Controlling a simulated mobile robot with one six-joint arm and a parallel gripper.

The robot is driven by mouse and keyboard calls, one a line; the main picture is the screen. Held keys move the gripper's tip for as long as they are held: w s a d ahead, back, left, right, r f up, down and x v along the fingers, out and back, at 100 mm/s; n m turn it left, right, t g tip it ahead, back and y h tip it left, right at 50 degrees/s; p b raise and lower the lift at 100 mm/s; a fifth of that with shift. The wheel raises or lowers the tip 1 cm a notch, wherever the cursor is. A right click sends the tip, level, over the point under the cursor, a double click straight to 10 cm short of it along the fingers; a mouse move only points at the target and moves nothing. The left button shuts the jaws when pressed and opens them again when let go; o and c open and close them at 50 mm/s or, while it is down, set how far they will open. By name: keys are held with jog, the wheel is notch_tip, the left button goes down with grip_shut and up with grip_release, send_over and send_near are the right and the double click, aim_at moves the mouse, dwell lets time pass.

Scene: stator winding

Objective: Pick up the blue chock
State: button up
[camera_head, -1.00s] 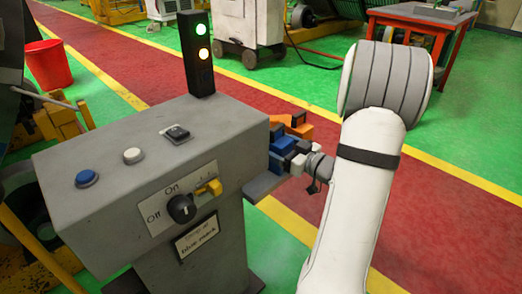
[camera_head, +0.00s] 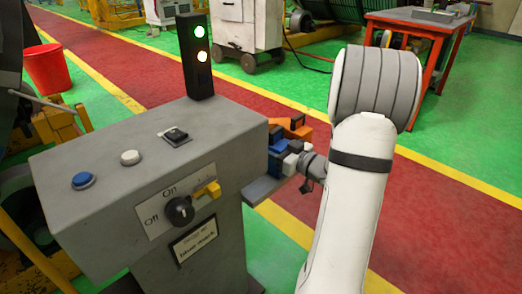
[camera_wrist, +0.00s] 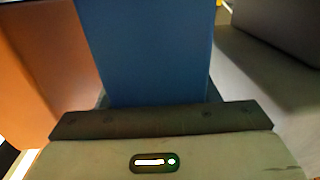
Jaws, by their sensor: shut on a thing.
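The blue chock (camera_head: 275,163) is beside the right side of the grey control box, partly hidden by my gripper. My gripper (camera_head: 289,161) is at the chock, with my white arm reaching in from the lower right. In the wrist view the blue chock (camera_wrist: 145,50) fills the middle, right at the gripper, and my gripper (camera_wrist: 160,112) is shut on it. The fingertips themselves are largely hidden there. An orange chock (camera_head: 298,129) is just behind the blue one; it also shows at the left of the wrist view (camera_wrist: 40,75).
The grey control box (camera_head: 110,165) with buttons and a knob stands close on the left. A small grey shelf (camera_head: 262,188) juts from its right side under the chocks. A red table (camera_head: 420,30) stands far back right.

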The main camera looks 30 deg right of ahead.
jog(key=shift+c, duration=0.6)
notch_tip(320, 180, up, 10)
jog(key=p, duration=0.4)
dwell(0.8)
